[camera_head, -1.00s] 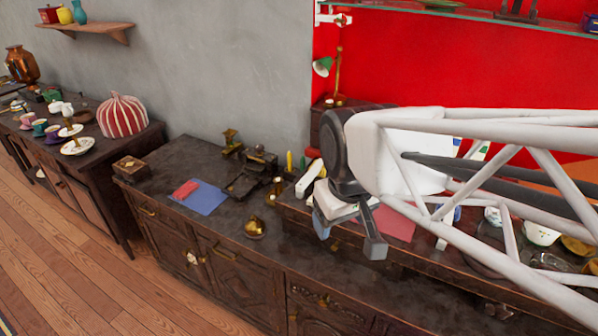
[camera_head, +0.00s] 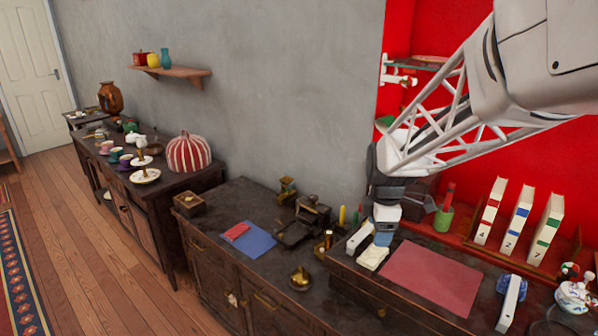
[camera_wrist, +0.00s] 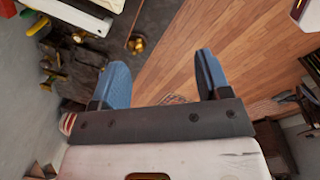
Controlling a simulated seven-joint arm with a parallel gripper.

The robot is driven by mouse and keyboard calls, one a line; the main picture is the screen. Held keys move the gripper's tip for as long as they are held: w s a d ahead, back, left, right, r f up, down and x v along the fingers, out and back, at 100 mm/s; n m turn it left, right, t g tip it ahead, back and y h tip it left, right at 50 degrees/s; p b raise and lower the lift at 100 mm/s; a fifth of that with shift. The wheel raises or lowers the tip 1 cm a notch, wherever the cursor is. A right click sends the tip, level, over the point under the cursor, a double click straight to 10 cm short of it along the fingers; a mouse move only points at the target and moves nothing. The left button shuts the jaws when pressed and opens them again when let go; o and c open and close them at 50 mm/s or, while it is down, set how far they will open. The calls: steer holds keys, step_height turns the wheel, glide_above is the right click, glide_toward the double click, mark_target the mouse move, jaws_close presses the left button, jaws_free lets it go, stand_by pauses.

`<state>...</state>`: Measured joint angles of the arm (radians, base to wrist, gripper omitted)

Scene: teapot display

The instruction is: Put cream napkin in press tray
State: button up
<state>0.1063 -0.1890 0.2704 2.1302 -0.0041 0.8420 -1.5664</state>
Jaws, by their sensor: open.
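A pale cream folded piece, which looks like the cream napkin (camera_head: 372,258), lies near the left end of the raised dark desktop in the head view. My gripper (camera_head: 384,238) points down just beside and above it, with blue fingers; I cannot tell whether they touch it. In the wrist view my gripper (camera_wrist: 162,65) has its two blue fingers apart with nothing clearly held between them. A dark metal press (camera_head: 308,212) with a low dark tray (camera_head: 291,234) stands on the lower cabinet, left of my gripper.
A long white block (camera_head: 360,237) lies close behind the cream piece. A red mat (camera_head: 435,277) is to its right, and white numbered books (camera_head: 519,222) stand behind. A brass bell-like object (camera_head: 300,280), a blue sheet (camera_head: 254,240) and a wooden box (camera_head: 190,203) are on the lower cabinet.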

mark_target(374, 254)
steer(key=w+d+f+n, duration=0.1)
steer(key=w+f+n, duration=0.2)
steer(key=w+f, duration=0.1)
steer(key=w+d+f+n, duration=0.2)
steer(key=w+f+n, duration=0.1)
steer(key=w+f, duration=0.1)
steer(key=w+d+f+n+g, duration=0.1)
steer(key=w+d+f+n, duration=0.1)
steer(key=w+f+n, duration=0.2)
steer(key=shift+w+d+f, duration=0.15)
steer(key=shift+w+d, duration=0.1)
steer(key=shift+w, duration=0.45)
steer(key=shift+f, duration=0.1)
steer(key=shift+f, duration=1.2)
steer(key=shift+f, duration=0.1)
steer(key=shift+s+a+f, duration=0.1)
steer(key=shift+f, duration=2.4)
steer(key=shift+c, duration=0.3)
